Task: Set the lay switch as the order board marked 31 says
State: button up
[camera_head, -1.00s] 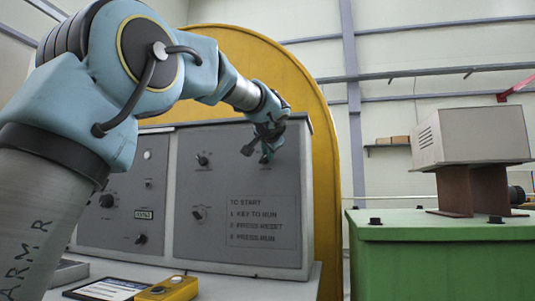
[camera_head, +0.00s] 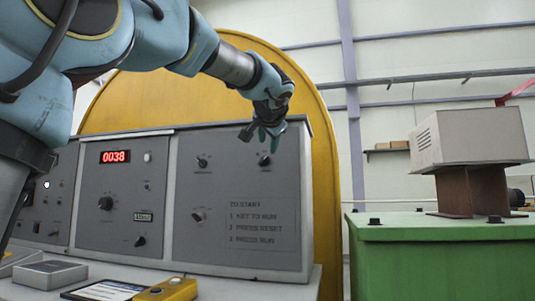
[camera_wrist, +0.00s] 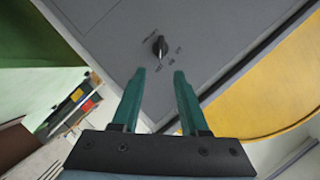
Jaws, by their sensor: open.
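A dark rotary switch (camera_head: 264,160) sits at the upper right of the grey control panel (camera_head: 240,190). In the wrist view the same switch (camera_wrist: 159,45) is just beyond my fingertips, between their lines, with small unreadable marks around it. My gripper (camera_wrist: 160,72) is open and empty, its two teal fingers apart. In the head view my gripper (camera_head: 262,135) hangs by the panel's upper right corner, close to this switch. Other rotary switches are on the panel at upper middle (camera_head: 202,162) and lower middle (camera_head: 198,216). Their labels are too small to read. No board marked 31 can be made out.
A red display (camera_head: 115,156) reads 0038 on the left panel, above a black knob (camera_head: 106,203). A yellow button box (camera_head: 168,290) and a dark-framed sheet (camera_head: 100,290) lie on the desk. A green machine base (camera_head: 440,250) stands at right; a yellow disc (camera_head: 322,170) rises behind.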

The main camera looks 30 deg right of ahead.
jog(key=shift+v, duration=1.45)
